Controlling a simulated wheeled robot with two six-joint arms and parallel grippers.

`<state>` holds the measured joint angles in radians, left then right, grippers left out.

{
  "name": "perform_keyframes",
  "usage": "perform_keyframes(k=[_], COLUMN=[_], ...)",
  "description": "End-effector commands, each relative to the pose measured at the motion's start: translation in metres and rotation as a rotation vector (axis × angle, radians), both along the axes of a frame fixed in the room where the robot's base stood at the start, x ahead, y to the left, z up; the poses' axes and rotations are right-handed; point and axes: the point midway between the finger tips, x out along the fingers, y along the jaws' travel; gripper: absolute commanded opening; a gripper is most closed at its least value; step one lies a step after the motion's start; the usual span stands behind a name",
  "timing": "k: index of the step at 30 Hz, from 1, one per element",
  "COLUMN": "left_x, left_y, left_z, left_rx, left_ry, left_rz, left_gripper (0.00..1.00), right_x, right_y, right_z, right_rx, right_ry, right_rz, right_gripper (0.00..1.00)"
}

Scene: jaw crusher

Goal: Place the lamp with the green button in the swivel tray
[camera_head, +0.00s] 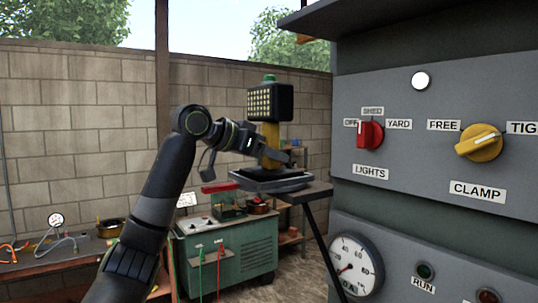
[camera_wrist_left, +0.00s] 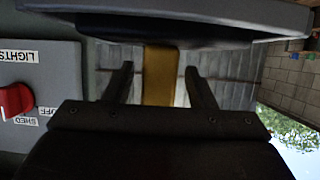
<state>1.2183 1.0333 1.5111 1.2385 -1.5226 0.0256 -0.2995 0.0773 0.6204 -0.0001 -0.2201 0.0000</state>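The lamp has a black head (camera_head: 270,101) with rows of pale lights, a green button (camera_head: 269,78) on top and a yellow handle (camera_head: 271,135). It is upright over the dark swivel tray (camera_head: 272,184), with its lower end behind the tray rim. My left gripper (camera_head: 280,156) is at the lower handle, just above the tray. In the left wrist view, which is upside down, the yellow handle (camera_wrist_left: 160,75) stands between the fingers with a gap on each side, so the gripper (camera_wrist_left: 160,85) is open. The handle's foot is hidden by the tray (camera_wrist_left: 180,22). My right gripper is not in view.
A grey control panel (camera_head: 435,90) with a red lights knob (camera_head: 370,134) and a yellow clamp knob (camera_head: 480,143) stands close on the right. A green machine (camera_head: 228,255) is below the tray. A bench (camera_head: 50,262) with a gauge is at lower left.

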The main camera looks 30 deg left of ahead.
Motion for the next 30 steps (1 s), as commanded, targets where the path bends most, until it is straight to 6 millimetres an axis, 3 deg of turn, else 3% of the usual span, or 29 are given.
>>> perform_keyframes(k=[8,11,21,30], left_x=[0.000,-0.008,-0.067,-0.100], left_y=[0.000,0.004,0.028,0.041], left_z=[0.004,0.004,0.029,0.047], left_rx=[0.000,0.001,0.000,0.000], left_ry=[-0.001,-0.002,-0.006,-0.001], left_rz=[0.000,0.001,0.003,0.000], left_gripper=[0.51,0.51,0.51,0.51], right_x=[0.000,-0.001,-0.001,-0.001], right_y=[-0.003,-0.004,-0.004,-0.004], right_z=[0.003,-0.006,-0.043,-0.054], right_rx=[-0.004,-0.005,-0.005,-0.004], right_ry=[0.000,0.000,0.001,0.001], right_rz=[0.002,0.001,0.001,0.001], right_gripper=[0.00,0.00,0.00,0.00])
